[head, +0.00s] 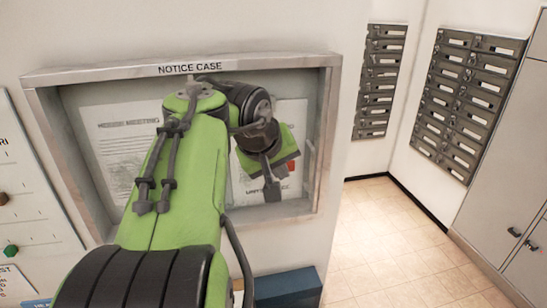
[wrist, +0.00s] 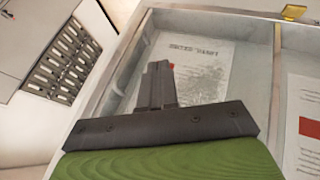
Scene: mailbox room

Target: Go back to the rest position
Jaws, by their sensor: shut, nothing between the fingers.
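My gripper (head: 272,190) is in front of the notice case on the wall, at the right part of its glass or opening. Its fingers are together and hold nothing. It also shows in the wrist view (wrist: 159,70), pointing up the picture toward a pinned sheet. My green arm stretches from the bottom of the head view to the case and hides much of its middle. The notice case (head: 45,78) has a grey metal frame and the label "NOTICE CASE" on its top edge.
Sheets of paper (head: 120,135) hang inside the case. A board with coloured pieces (head: 30,215) is at the left. Mailboxes (head: 465,100) and a grey cabinet (head: 510,190) stand at the right. A blue box (head: 290,288) sits below the case. The tiled floor (head: 385,235) is clear.

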